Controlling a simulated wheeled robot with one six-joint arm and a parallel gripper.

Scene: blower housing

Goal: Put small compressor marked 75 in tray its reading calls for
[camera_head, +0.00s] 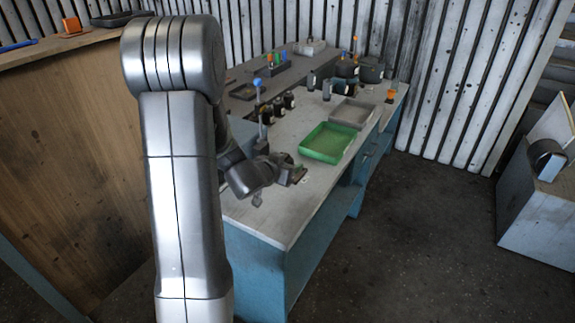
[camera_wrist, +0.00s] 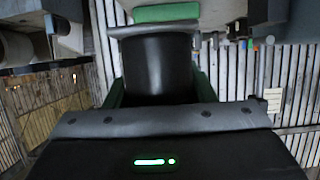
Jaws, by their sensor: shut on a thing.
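My gripper (camera_head: 296,176) is at the end of my arm, above the near end of the workbench, in front of the green tray (camera_head: 327,155). In the wrist view a dark rounded body (camera_wrist: 157,65) fills the space in front of the gripper. It appears to be the held small compressor, and no 75 mark can be read on it. In the head view the held thing is too small and covered to make out. The grey tray (camera_head: 352,113) lies just behind the green one. Both trays look empty.
Several small dark bottle-like units (camera_head: 277,106) stand left of the trays, and more dark units (camera_head: 347,68) stand at the back. An upright blue-topped post (camera_head: 258,84) is close to my wrist. The bench (camera_head: 300,210) is bare in front of the green tray.

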